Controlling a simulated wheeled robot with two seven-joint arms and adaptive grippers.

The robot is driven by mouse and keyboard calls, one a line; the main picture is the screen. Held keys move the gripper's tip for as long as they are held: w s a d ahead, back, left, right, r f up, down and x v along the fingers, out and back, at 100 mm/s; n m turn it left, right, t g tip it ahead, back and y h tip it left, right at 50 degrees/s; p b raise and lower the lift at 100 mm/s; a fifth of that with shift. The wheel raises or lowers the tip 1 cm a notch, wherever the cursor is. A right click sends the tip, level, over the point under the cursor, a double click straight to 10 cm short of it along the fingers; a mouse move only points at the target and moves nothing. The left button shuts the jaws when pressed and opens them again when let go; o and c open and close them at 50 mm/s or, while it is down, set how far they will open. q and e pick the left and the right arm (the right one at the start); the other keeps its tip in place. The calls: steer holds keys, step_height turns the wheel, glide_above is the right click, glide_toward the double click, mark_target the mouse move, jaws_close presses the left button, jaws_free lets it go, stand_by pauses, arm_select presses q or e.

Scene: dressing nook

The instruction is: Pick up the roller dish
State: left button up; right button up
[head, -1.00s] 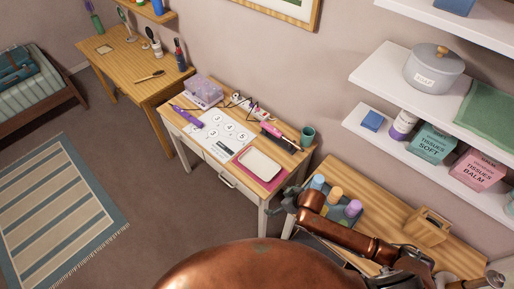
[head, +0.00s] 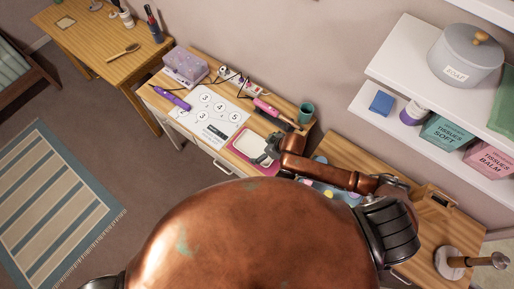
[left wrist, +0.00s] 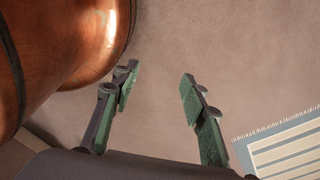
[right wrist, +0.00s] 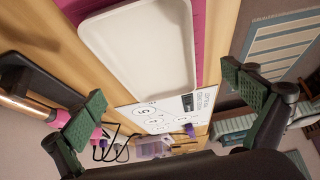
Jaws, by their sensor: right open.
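A shallow white dish (head: 244,147) with rounded corners, which I take as the roller dish, lies on a pink mat (right wrist: 199,40) at the near right of the small desk. It looks empty. My right gripper (head: 266,154) is over the dish's right part and hides some of it. In the right wrist view the dish (right wrist: 140,45) lies ahead between the spread fingers (right wrist: 164,90), which do not hold it. My left gripper (left wrist: 160,82) is open and empty above the floor, hidden in the head view behind my body.
A numbered white sheet (head: 212,115), purple tool (head: 176,98), pink tool (head: 270,108) and teal cup (head: 306,112) share the desk. Cords lie behind. A blue-grey tray (head: 345,195) with coloured cylinders, partly hidden by my arm, stands on the right table. Shelves overhang at right.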

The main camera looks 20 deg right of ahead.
mark_target(254, 147)
steer(key=w+f, duration=0.1)
steer(key=w+a+f, duration=0.1)
steer(key=w+f, duration=0.1)
steer(key=shift+f, duration=0.1)
steer(key=shift+s, duration=0.3)
steer(key=shift+w+f, duration=0.2)
steer(key=shift+w, duration=0.1)
steer(key=c, duration=0.3)
steer(key=shift+s+r, duration=0.15)
steer(key=shift+s, duration=0.05)
steer(key=c, duration=0.5)
steer(key=shift+w, duration=0.1)
steer(key=c, duration=0.3)
arm_select(q)
steer(key=shift+w, duration=1.4)
arm_select(e)
steer(key=shift+c, duration=1.1)
steer(key=shift+r, duration=0.1)
